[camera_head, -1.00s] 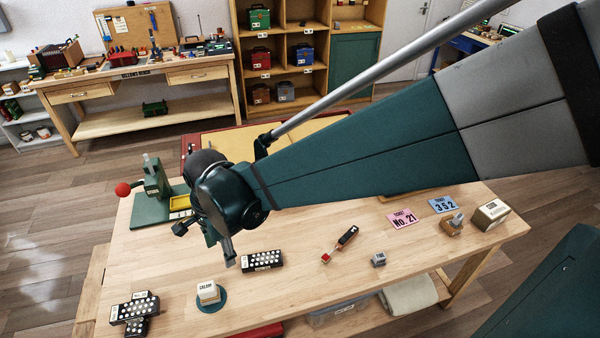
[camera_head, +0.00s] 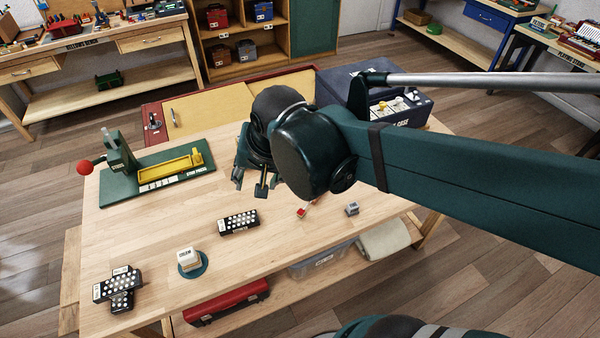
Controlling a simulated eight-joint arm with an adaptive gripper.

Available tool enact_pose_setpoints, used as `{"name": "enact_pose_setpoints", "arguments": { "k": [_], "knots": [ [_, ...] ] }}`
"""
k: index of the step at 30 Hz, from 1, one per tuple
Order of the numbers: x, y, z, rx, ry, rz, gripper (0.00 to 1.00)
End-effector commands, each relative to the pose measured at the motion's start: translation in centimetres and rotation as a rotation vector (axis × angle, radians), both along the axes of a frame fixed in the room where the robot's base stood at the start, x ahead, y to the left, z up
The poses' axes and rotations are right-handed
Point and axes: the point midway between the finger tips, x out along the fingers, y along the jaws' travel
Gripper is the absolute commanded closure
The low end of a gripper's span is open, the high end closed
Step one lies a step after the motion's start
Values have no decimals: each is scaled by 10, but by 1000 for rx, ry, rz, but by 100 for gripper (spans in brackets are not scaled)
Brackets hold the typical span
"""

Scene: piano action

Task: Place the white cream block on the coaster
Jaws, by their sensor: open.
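The white cream block (camera_head: 189,256), a small cube with dark lettering on top, sits on the round teal coaster (camera_head: 202,270) near the front left of the table. The coaster's rim shows around the block. My gripper (camera_head: 250,186) is open, with nothing seen between its fingers. It is above the middle of the table, behind and to the right of the block and well apart from it. My wrist hides part of the gripper.
A dark block with white dots (camera_head: 239,222) lies between my gripper and the coaster. Similar dark blocks (camera_head: 118,287) are stacked at the front left. A green press (camera_head: 150,178) stands at the back left. A small grey block (camera_head: 352,209) is to the right.

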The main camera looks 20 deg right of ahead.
Motion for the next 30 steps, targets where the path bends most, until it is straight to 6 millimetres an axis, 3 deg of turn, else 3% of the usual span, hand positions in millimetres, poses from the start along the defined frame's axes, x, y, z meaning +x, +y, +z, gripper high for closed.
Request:
{"name": "enact_pose_setpoints", "arguments": {
  "k": [15, 21, 30],
  "knots": [
    [-42, -72, 22, -230, -173, 309, 58],
    [-51, -86, 26, -299, -208, 384, 58],
    [-54, -91, 27, -324, -219, 408, 58]
  ]
}}
